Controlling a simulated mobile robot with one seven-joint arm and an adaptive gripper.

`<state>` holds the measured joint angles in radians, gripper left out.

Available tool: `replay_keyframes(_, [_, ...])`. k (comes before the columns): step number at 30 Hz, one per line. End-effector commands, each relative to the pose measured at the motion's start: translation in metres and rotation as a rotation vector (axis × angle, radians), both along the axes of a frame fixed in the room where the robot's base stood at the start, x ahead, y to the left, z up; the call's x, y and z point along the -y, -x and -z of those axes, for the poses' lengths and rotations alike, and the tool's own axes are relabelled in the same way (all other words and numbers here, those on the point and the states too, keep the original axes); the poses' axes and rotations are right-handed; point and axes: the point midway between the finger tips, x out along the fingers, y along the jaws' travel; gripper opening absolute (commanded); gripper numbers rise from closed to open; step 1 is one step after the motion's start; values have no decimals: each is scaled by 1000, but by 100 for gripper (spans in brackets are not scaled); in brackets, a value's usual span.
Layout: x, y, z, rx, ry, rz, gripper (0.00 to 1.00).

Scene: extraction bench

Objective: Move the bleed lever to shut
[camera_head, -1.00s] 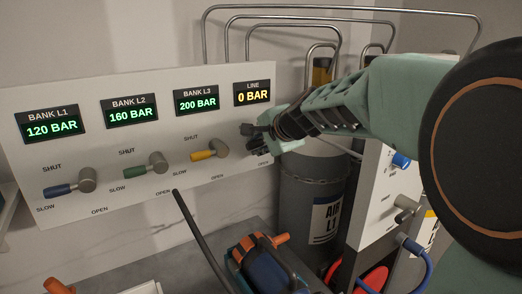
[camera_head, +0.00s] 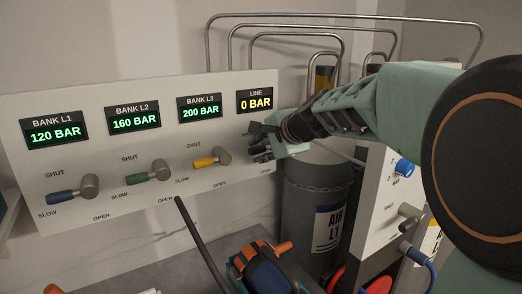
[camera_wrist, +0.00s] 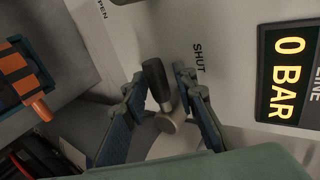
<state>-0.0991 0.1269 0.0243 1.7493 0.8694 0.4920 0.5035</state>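The bleed lever (camera_wrist: 157,80) has a black handle on a grey metal hub and sits on the panel below the LINE display (camera_head: 255,100). In the wrist view its handle lies between the two fingers of my gripper (camera_wrist: 160,95), pointing to the top of the picture. The SHUT label (camera_wrist: 198,58) is just right of the fingers and the OPEN label (camera_wrist: 100,9) is at upper left. The fingers are apart, with a gap visible at the left of the handle; the right finger is close to it. In the head view my gripper (camera_head: 263,143) hides the lever.
The panel (camera_head: 130,195) also has blue (camera_head: 62,197), green (camera_head: 138,177) and yellow (camera_head: 204,162) levers. The LINE display reads 0 BAR. A grey cylinder (camera_head: 305,215) stands below my arm.

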Motion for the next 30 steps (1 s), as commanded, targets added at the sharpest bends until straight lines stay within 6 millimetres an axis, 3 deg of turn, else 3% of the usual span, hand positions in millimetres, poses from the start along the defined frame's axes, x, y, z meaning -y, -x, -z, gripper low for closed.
replay_keyframes(8, [3,4,-4,2,2,1,26])
replay_keyframes(21, [31,47,-38,2,1,1,26])
replay_keyframes(30, [34,53,-42,0,1,-1,26])
